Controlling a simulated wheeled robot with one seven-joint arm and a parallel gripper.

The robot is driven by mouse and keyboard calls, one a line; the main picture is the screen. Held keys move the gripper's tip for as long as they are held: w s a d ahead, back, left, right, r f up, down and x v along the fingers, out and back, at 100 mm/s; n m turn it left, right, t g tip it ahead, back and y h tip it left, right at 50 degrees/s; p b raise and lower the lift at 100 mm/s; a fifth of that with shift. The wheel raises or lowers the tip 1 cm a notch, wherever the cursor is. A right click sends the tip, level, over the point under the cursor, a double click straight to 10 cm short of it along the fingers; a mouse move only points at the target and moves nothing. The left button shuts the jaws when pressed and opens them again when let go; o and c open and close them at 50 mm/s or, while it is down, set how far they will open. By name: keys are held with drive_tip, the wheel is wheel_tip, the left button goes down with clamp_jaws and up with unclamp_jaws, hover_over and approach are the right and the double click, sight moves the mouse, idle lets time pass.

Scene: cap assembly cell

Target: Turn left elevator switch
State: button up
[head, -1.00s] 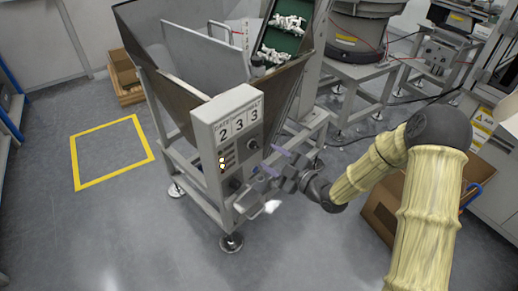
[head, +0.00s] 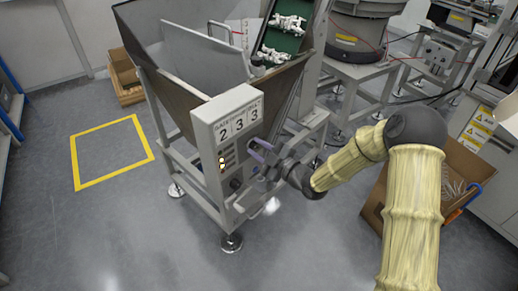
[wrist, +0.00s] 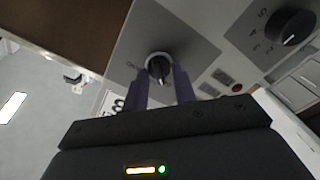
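My gripper (head: 257,151) is at the upper right part of the panel. In the wrist view, a black rotary switch (wrist: 159,67) with a pale ring sits between the two purple fingertips of my gripper (wrist: 161,80). The fingers stand one on each side of it with a gap that seems to remain. In the head view, the fingers partly hide this switch.
A second black knob (wrist: 291,27) with numbers around it is at the upper right of the wrist view, past small buttons. A lower knob (head: 236,184) shows in the head view. An open cardboard box (head: 455,180) stands right of my arm.

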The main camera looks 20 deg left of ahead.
drive_tip(key=shift+m, duration=0.4)
drive_tip(key=m, duration=0.3)
drive_tip(key=shift+w+p, duration=0.1)
drive_tip(key=shift+p, duration=0.2)
drive_tip(key=m+p, duration=0.1)
drive_tip(key=m, duration=0.4)
drive_tip(key=shift+d+r, duration=0.1)
drive_tip(key=m+p, duration=0.1)
drive_tip(key=m, duration=0.3)
drive_tip(key=shift+w+p, duration=0.15)
drive_tip(key=shift+p, duration=0.15)
drive_tip(key=m+p, duration=0.1)
drive_tip(key=m, duration=0.4)
drive_tip(key=shift+f, duration=0.2)
drive_tip(key=o, duration=1)
drive_tip(key=shift+d+r, duration=0.1)
drive_tip(key=shift+d, duration=0.1)
